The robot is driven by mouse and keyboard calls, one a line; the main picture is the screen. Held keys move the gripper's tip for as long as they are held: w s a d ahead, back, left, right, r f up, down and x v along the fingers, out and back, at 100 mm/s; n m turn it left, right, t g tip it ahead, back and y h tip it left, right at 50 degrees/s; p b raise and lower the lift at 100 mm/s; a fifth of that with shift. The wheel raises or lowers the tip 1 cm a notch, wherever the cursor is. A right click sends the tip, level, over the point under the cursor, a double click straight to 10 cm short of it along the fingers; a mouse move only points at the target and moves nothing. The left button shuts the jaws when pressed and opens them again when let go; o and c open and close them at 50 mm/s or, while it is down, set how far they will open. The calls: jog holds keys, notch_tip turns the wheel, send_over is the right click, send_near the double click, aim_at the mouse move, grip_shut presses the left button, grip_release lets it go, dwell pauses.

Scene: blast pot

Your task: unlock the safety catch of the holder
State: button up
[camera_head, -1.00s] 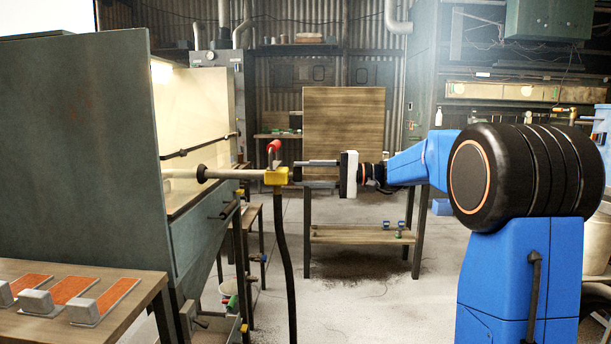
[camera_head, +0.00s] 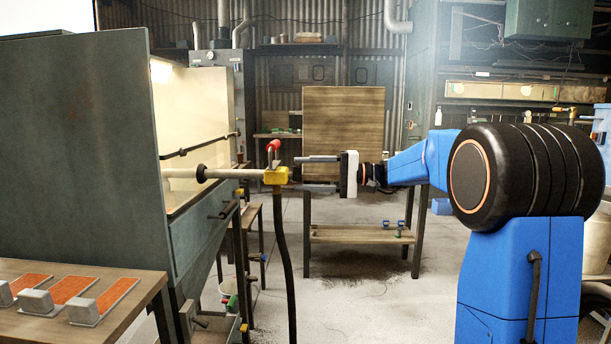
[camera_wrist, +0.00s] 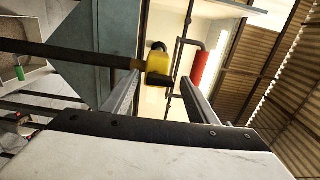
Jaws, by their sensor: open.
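The yellow holder (camera_head: 276,176) sits at the end of a pale nozzle tube (camera_head: 232,173) that reaches out of the blast cabinet, with a dark hose (camera_head: 284,250) hanging below. A red-ended lever (camera_head: 273,146), seemingly the safety catch, stands up on top of it. The wrist view shows the yellow holder (camera_wrist: 158,64) and the red grip (camera_wrist: 200,68) on a thin dark bent bar. My gripper (camera_head: 298,173) is open and empty, its fingertips just right of the holder. In the wrist view my gripper (camera_wrist: 160,80) has its fingers on either side of the yellow body; contact cannot be told.
The grey blast cabinet (camera_head: 80,150) fills the left. A wooden table (camera_head: 70,262) with several orange-faced plates stands at lower left. A wooden stand (camera_head: 345,115) is behind my gripper.

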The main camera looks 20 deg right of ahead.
jog(key=v, duration=1.7)
jog(key=shift+d, duration=0.1)
jog(key=s+a+f+g+h, duration=0.2)
jog(key=s+a+f+h, duration=0.2)
jog(key=s+a+f, duration=0.3)
jog(key=s+a+f+g+h, duration=0.1)
jog(key=s+a+f+h, duration=0.3)
jog(key=s+a, duration=0.55)
jog(key=s+d+f+n+t+h, duration=0.1)
jog(key=s+d+f+h, duration=0.2)
jog(key=s+f, duration=0.5)
jog(key=s+d+f+n+t+h, duration=0.1)
jog(key=s+d+f+n+h, duration=0.1)
jog(key=s+f+h, duration=0.4)
jog(key=s+d+f, duration=0.1)
jog(key=s+f, duration=0.2)
jog(key=s, duration=0.3)
jog(key=shift+s+f, duration=0.25)
jog(key=shift+s, duration=0.1)
